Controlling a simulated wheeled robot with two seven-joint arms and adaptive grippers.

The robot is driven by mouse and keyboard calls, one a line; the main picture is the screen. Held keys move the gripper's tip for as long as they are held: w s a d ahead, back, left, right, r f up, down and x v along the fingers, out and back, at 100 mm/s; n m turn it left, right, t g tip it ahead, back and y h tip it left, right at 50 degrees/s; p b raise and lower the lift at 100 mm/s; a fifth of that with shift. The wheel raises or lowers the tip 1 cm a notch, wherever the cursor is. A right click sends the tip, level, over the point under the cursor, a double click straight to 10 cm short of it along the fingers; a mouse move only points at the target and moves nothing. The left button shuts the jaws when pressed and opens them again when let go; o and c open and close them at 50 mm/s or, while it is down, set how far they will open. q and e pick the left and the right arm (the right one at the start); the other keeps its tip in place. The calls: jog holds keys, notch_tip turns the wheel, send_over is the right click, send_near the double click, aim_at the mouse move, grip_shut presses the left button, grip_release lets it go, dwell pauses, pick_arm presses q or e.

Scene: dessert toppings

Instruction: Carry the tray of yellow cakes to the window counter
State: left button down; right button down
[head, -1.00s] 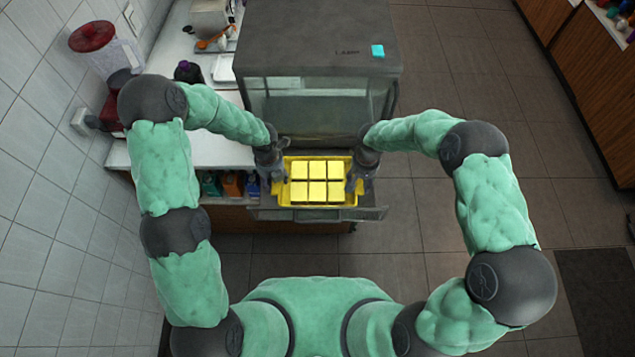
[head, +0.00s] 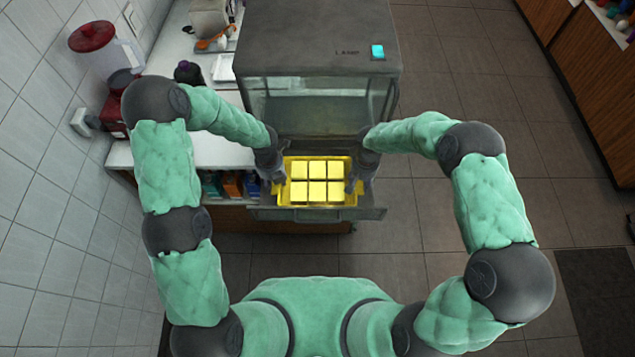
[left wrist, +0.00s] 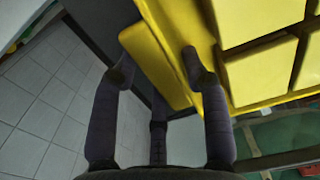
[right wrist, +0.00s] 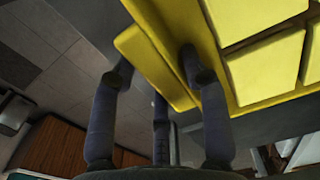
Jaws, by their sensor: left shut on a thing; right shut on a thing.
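My right gripper (head: 355,184) is shut on the right handle, which shows in the right wrist view (right wrist: 155,65). The tray looks level. How far it is above the drawer bottom I cannot tell. The window counter cannot be made out for certain.
The grey glass-fronted cabinet (head: 315,50) stands just beyond the tray. A white counter (head: 215,150) lies to the left, with a red-lidded container (head: 92,35). Wooden cabinets (head: 600,90) stand at the far right. The tiled floor (head: 460,90) between is clear.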

pick_arm(q)
jog(key=shift+r, duration=0.2)
pick_arm(e)
jog(key=shift+r, duration=0.25)
